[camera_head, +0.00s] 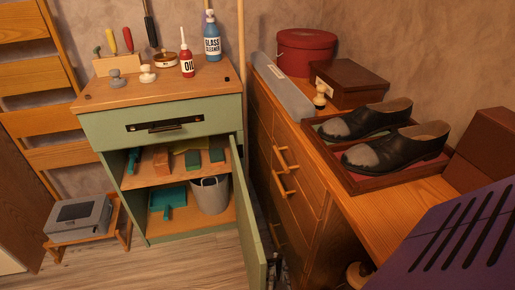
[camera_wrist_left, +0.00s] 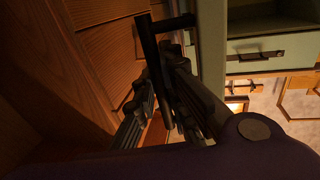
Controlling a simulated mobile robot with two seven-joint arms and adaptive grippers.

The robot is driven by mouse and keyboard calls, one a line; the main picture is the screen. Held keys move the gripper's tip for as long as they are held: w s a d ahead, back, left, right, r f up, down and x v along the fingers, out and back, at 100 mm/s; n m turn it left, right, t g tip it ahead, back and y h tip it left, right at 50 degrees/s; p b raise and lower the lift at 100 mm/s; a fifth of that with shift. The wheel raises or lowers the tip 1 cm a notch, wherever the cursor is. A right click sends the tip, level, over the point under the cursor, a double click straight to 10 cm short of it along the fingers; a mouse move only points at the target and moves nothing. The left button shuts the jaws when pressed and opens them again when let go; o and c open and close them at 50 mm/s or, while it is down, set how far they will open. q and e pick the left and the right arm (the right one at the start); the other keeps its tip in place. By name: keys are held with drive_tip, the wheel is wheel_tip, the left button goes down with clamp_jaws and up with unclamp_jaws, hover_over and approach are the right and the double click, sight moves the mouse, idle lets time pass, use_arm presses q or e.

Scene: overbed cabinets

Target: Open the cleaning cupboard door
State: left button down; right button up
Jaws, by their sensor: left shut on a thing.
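The cleaning cupboard (camera_head: 160,115) is a green cabinet with a wooden top and a drawer above an open compartment. Its green door (camera_head: 249,225) stands swung well out toward me on the right side, baring the shelves. In the left wrist view the door (camera_wrist_left: 211,60) shows edge-on, with its dark bar handle (camera_wrist_left: 149,55) on the outer face. My left gripper (camera_wrist_left: 165,95) is shut on this handle. In the head view my left gripper (camera_head: 274,270) is mostly hidden behind the door's lower edge. My right gripper is not in view.
A wooden dresser (camera_head: 300,185) stands close to the door's right, leaving a narrow gap. On it are black shoes (camera_head: 395,145) in a tray and boxes. A grey bucket (camera_head: 210,194) and cleaning items fill the cupboard shelves. Floor (camera_head: 185,262) is clear before the cupboard.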

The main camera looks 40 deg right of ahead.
use_arm(q)
drive_tip(key=shift+s+d+f, duration=0.2)
drive_tip(key=shift+s+d, duration=0.15)
drive_tip(key=shift+d, duration=0.05)
drive_tip(key=c, duration=2.1)
unclamp_jaws()
drive_tip(key=shift+r, duration=0.15)
drive_tip(key=shift+w, duration=0.1)
